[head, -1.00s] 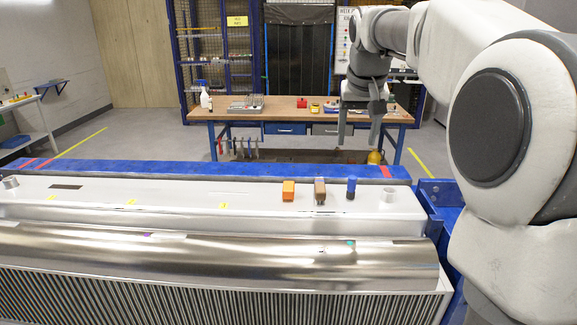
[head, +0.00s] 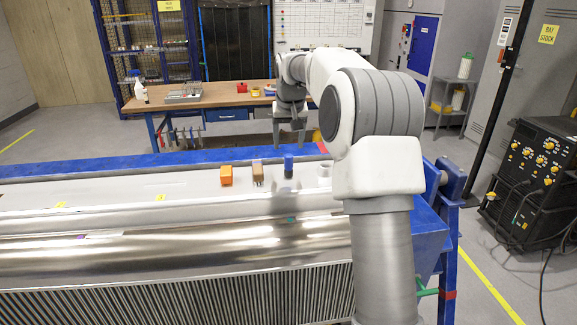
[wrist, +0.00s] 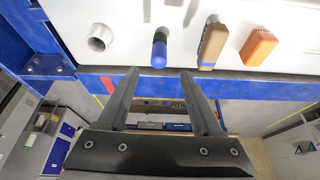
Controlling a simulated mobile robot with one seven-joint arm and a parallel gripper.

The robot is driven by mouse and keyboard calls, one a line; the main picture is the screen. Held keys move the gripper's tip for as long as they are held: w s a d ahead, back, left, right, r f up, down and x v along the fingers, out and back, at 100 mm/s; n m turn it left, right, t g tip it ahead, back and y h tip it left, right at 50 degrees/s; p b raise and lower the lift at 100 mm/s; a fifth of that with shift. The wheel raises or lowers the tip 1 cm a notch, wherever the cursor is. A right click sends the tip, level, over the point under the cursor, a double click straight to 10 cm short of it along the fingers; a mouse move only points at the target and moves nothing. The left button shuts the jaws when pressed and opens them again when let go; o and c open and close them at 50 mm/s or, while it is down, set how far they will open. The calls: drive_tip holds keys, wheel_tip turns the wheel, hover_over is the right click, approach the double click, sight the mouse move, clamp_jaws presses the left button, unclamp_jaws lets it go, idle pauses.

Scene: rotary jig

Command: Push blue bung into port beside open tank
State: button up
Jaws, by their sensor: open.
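The blue bung (head: 289,165) stands upright on the pale top of a long metal unit in the head view. It also shows in the wrist view (wrist: 159,50), with a darker grey end. A short pale round port (head: 324,171) with an open top stands just right of it; in the wrist view the port (wrist: 98,38) is to the bung's left. My gripper (head: 290,138) is open and empty, beyond the bung in the head view. In the wrist view the bung lies past the gap between my fingertips (wrist: 160,72), apart from them. No open tank is clearly identifiable.
A brown block (head: 257,173) and an orange block (head: 226,176) stand left of the bung. A blue rail (head: 120,165) runs behind the pale top. A wooden bench (head: 200,98) with small items stands farther back. Left of the orange block the top is mostly clear.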

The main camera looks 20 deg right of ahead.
sight(289, 155)
drive_tip(key=shift+p+x, duration=0.5)
drive_tip(key=shift+x, duration=2.9)
drive_tip(key=shift+d, duration=0.1)
clamp_jaws()
